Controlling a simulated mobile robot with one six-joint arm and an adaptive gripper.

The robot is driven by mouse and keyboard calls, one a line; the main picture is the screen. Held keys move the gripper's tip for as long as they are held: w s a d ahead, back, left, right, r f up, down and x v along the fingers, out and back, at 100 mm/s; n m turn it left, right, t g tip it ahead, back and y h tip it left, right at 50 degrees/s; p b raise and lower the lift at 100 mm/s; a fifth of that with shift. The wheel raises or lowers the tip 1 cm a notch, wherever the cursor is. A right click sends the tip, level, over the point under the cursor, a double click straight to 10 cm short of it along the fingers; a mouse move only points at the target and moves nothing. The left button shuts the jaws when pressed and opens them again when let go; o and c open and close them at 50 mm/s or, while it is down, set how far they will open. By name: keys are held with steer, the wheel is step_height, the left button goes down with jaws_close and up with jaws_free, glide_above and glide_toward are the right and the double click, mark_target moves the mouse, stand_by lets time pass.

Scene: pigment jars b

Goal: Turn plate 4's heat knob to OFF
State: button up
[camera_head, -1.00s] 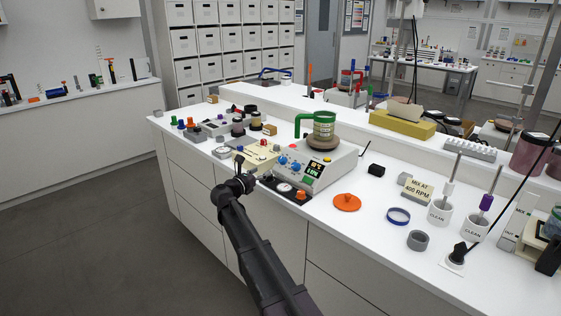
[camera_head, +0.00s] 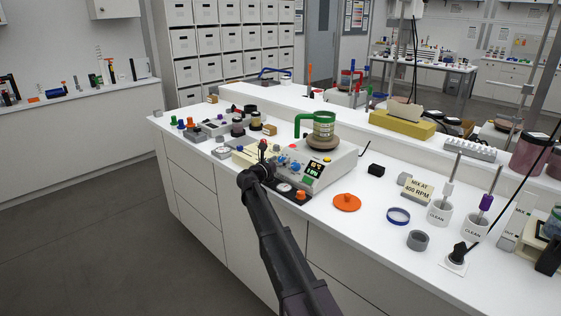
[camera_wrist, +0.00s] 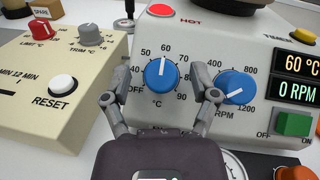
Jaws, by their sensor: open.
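The hot plate (camera_head: 335,165) stands on the bench with a green-handled vessel on top; I see no plate number. Its blue heat knob (camera_wrist: 161,73), marked °C, shows whole in the wrist view, its white pointer up near 60. OFF is at the dial's lower left. My gripper (camera_wrist: 161,82) is open, one finger on each side of the heat knob; I cannot tell whether they touch it. In the head view my gripper (camera_head: 262,157) is at the hot plate's front left. The display (camera_wrist: 299,78) reads 60 °C and 0 RPM.
The blue RPM knob (camera_wrist: 235,87) is close beside my right finger. A green switch (camera_wrist: 293,124) is further right. A cream box (camera_wrist: 60,75) with red and grey knobs and RESET stands close on the left. An orange lid (camera_head: 347,202) lies right of the plate.

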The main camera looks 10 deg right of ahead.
jaws_close()
stand_by(0.3)
steer(key=shift+n+y, duration=0.4)
steer(key=shift+n, duration=0.3)
steer(key=shift+s+d+r+n+t+y+p, duration=0.1)
steer(key=shift+n+t+y+p, duration=0.15)
steer(key=shift+n+t+y, duration=0.25)
steer(key=shift+r+n+t+y+p, duration=0.1)
steer(key=shift+n+t+y+p, duration=0.15)
steer(key=shift+n, duration=0.45)
steer(key=n+t+y+p, duration=0.1)
steer(key=n+y, duration=0.2)
steer(key=n, duration=0.1)
steer(key=shift+n+y+p, duration=1.55)
steer(key=shift+n+y, duration=0.5)
steer(key=shift+n, duration=0.45)
steer(key=shift+d+g, duration=0.1)
steer(key=shift+g, duration=0.15)
steer(key=shift+f+n+g+y+p, duration=0.1)
steer(key=shift+n+g+y+p, duration=0.4)
steer(key=shift+n+y+p, duration=0.65)
